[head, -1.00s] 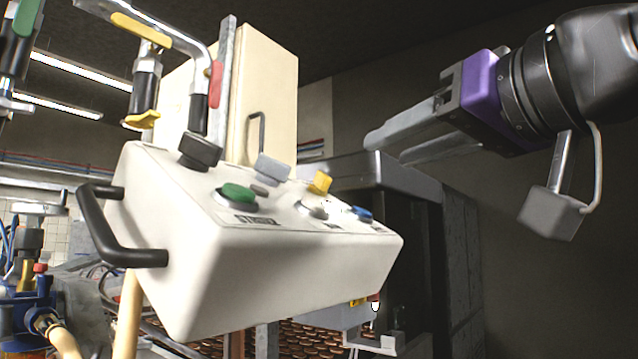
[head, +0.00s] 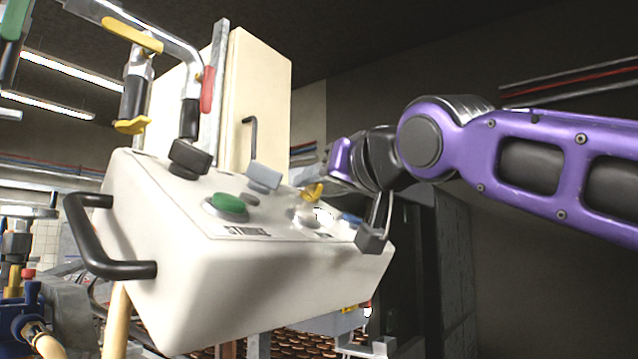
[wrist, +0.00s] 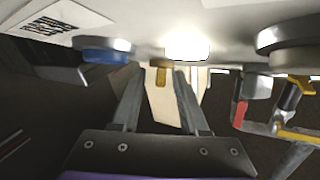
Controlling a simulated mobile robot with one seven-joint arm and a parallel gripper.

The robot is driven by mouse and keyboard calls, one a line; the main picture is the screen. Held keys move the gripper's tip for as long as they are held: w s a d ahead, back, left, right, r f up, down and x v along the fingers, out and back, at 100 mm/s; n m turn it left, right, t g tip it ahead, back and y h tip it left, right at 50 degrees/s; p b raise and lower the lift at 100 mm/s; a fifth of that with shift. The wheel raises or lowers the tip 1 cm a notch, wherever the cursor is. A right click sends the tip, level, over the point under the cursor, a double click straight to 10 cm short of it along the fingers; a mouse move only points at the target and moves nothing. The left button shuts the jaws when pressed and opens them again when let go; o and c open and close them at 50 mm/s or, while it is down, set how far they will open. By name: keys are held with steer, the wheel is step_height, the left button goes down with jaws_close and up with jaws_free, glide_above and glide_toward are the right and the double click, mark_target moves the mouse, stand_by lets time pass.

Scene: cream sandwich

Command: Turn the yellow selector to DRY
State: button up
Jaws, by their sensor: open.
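The yellow selector (head: 312,191) is a small knob on the sloped face of the white control box (head: 270,285), between the green button and the blue button. In the wrist view the yellow selector (wrist: 161,77) shows between the fingertips of my gripper (wrist: 158,72). The fingers are apart, one on each side of it, and I cannot tell whether either touches it. In the head view my gripper is at the selector's right, its fingers mostly hidden. The printed labels are too small or hidden to read, so the DRY mark cannot be made out.
The green button (head: 228,203), blue button (head: 351,218), grey selector (head: 264,175) and black selector (head: 190,157) share the panel. A lit white button (wrist: 187,47) is close to the fingertips. A black handle (head: 105,245) sticks out at the box's left.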

jaws_close()
steer(key=shift+n+g+y+p, duration=0.3)
steer(key=shift+y+p, duration=0.05)
steer(key=shift+y, duration=0.05)
steer(key=shift+n+y+p, duration=0.55)
steer(key=shift+n+y, duration=0.05)
steer(key=n+g+y+p, duration=0.2)
steer(key=n+y, duration=0.1)
steer(key=n, duration=0.1)
steer(key=shift+w+d+g+y+p, duration=0.1)
steer(key=shift+g+y+p, duration=0.25)
steer(key=shift+g+y, duration=0.05)
steer(key=n+g+y+p, duration=0.1)
steer(key=n+g, duration=0.1)
steer(key=n+g+y+p, duration=0.1)
steer(key=n+g, duration=0.1)
steer(key=n, duration=0.1)
steer(key=n+g+y+p, duration=0.2)
steer(key=n+g, duration=0.1)
steer(key=shift+w+d, duration=0.2)
steer(key=shift+w, duration=0.1)
steer(key=shift+w+f+n+g+p, duration=0.1)
steer(key=shift+n+g+p, duration=0.5)
steer(key=shift+n+g, duration=0.55)
steer(key=shift+f+n+g, duration=0.1)
steer(key=shift+n+g, duration=0.25)
